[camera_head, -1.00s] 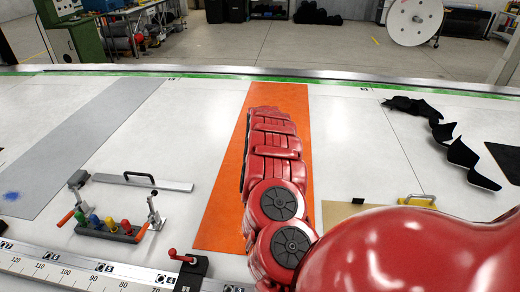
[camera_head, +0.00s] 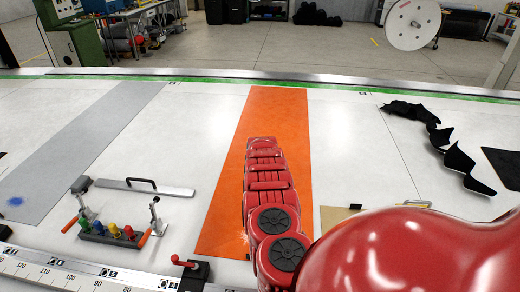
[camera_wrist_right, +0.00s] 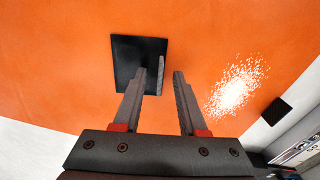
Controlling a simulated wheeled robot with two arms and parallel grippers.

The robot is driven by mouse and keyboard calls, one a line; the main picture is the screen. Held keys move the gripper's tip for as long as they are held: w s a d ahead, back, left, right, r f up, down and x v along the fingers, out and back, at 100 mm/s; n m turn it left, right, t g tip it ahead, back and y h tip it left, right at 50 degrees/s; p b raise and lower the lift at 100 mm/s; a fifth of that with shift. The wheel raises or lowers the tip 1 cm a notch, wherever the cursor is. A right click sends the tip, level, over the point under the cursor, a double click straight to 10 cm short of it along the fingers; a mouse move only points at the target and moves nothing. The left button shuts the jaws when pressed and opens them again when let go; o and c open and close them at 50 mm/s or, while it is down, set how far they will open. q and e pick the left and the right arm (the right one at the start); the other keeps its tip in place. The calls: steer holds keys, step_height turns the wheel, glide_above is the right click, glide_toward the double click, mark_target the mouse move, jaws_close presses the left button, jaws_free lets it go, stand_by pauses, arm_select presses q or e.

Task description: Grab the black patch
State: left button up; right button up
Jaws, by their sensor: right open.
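The black patch (camera_wrist_right: 132,55) is a dark, flat, roughly square piece lying on the orange strip (camera_wrist_right: 60,65) in the right wrist view. My right gripper (camera_wrist_right: 167,74) is open, with its fingers pointing toward the patch. The left finger overlaps the patch's lower part in the picture; the right finger is beside it over bare orange. I cannot tell whether the fingers touch the patch, and nothing is between them in a grip. In the head view my red arm covers part of the orange strip (camera_head: 280,110), and neither the patch nor a gripper shows.
A toggle-clamp fixture with coloured knobs (camera_head: 112,232) and a handled grey bar (camera_head: 150,187) stand left of the strip. A red-handled block (camera_head: 193,272) is at the front edge. Crumpled black pieces (camera_head: 455,158) lie right. A small black square (camera_wrist_right: 276,111) is right of the gripper.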

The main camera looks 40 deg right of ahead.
steer(key=shift+c, duration=0.3)
jaws_close()
steer(key=shift+r, duration=0.1)
